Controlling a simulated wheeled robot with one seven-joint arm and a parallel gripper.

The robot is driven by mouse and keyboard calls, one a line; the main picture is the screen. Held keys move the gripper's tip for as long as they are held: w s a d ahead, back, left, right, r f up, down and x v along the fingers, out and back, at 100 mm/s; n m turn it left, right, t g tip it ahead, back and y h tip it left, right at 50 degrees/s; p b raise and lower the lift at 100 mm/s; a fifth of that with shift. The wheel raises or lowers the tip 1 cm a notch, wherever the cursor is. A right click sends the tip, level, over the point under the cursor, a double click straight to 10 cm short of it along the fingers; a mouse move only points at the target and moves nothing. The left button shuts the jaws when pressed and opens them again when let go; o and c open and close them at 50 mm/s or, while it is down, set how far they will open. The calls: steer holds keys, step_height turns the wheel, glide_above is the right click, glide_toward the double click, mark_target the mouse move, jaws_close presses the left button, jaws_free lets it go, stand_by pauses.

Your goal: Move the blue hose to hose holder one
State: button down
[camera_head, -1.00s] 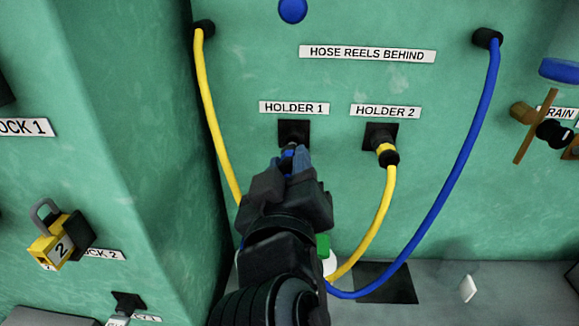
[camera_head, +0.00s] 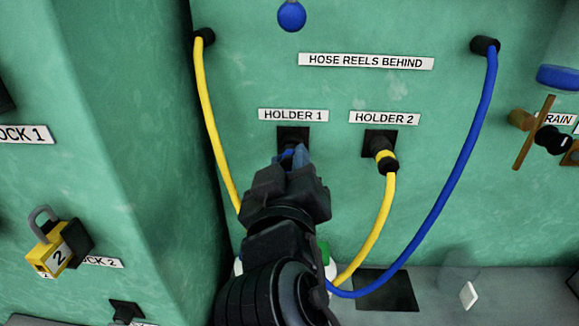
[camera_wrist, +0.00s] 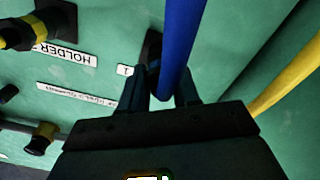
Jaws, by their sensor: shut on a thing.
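The blue hose (camera_head: 451,172) runs from a black port at the upper right, down in a curve and behind my arm. My gripper (camera_head: 291,158) is shut on the hose's end, right in front of holder one (camera_head: 292,136), a black square mount under the "HOLDER 1" label. In the wrist view the blue hose (camera_wrist: 182,45) passes between the fingers of my gripper (camera_wrist: 160,95), with a dark part of the holder behind. My gripper hides the hose's tip, so I cannot tell whether it is seated in the holder.
The yellow hose (camera_head: 376,230) has its end in holder two (camera_head: 378,142), just to the right. Its other stretch hangs at the left, close to my arm. A green side wall with a yellow padlock (camera_head: 56,250) stands at the left. A drain valve (camera_head: 548,136) is at the right.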

steer(key=shift+w, duration=0.4)
steer(key=c, duration=0.7)
jaws_free()
steer(key=shift+c, duration=0.2)
steer(key=s+b, duration=0.1)
steer(key=s, duration=0.6)
steer(key=shift+s+b, duration=0.4)
steer(key=shift+a, duration=0.1)
